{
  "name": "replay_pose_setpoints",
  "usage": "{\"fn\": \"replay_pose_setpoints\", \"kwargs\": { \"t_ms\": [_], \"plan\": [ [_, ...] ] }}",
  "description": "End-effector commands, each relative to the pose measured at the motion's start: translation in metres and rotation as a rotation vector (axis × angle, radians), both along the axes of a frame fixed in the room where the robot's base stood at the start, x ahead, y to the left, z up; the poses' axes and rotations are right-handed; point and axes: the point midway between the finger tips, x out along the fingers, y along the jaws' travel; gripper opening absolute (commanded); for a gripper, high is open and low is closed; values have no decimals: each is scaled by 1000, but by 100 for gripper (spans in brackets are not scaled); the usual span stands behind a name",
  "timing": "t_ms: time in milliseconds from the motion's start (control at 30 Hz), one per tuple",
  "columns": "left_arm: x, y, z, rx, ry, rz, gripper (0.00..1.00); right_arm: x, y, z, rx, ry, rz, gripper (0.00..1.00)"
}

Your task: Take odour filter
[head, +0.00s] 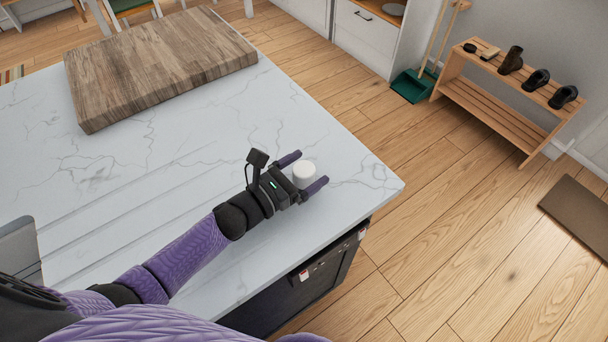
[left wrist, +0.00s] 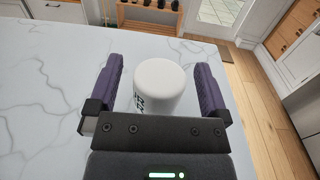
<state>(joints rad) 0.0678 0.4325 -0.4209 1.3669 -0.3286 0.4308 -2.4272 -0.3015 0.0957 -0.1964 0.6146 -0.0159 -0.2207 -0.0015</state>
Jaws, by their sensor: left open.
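The odour filter appears to be the small white cylinder (head: 303,174) standing on the white marble countertop (head: 330,218) near its right corner. It also shows in the left wrist view (left wrist: 158,82), with dark lettering low on its side. My left gripper (head: 307,170) is open, with one purple finger on each side of the cylinder. In the left wrist view a gap shows between the cylinder and each finger (left wrist: 160,85). The near lower part of the cylinder is hidden by the gripper body. My right gripper is not in view.
A thick wooden board (head: 158,62) lies at the back left of the countertop. The counter edge is close on the right, with wooden floor (head: 440,215) beyond. A shoe rack (head: 505,95) and green dustpan (head: 411,86) stand farther off.

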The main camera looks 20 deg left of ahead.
Motion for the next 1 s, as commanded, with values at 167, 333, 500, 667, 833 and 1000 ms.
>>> {"fn": "replay_pose_setpoints", "kwargs": {
  "t_ms": [167, 333, 500, 667, 833, 1000],
  "plan": [
    [0, 0, 0, 0, 0, 0, 77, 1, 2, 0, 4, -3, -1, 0],
    [0, 1, 0, 0, 0, 0, 41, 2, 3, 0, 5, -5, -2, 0],
    [0, 1, 0, 0, 0, 0, 5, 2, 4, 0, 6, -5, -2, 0],
    [0, 1, 0, 0, 0, 0, 3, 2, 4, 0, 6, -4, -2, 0],
    [-1, 1, 24, 1, -3, -2, 3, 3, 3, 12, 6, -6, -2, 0],
    [-1, 1, 72, 2, -5, -2, 3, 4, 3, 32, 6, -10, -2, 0]
  ]
}}
